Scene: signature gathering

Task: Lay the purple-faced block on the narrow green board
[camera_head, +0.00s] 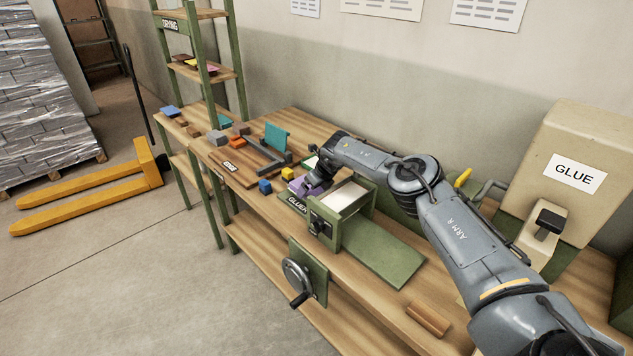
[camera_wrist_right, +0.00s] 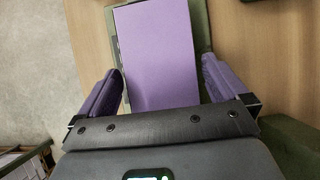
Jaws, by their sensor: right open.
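The purple-faced block (camera_head: 297,187) is at the near left side of the green press; its broad purple face (camera_wrist_right: 160,55) fills the middle of the right wrist view. It sits over the narrow green board (camera_head: 292,202), whose green edges (camera_wrist_right: 203,40) show beside and beyond it. It looks flat on the board, but I cannot tell if there is a small gap. My right gripper (camera_head: 312,186) is open over the block, with one finger on each side (camera_wrist_right: 160,88) and gaps visible between fingers and block. My left gripper is not in view.
The green press (camera_head: 335,228) with a pale slab stands right beside the board. A blue block (camera_head: 265,187) and a yellow block (camera_head: 287,174) lie to the left. The glue dispenser (camera_head: 570,140) stands at the right. A wooden block (camera_head: 428,318) lies near the bench front.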

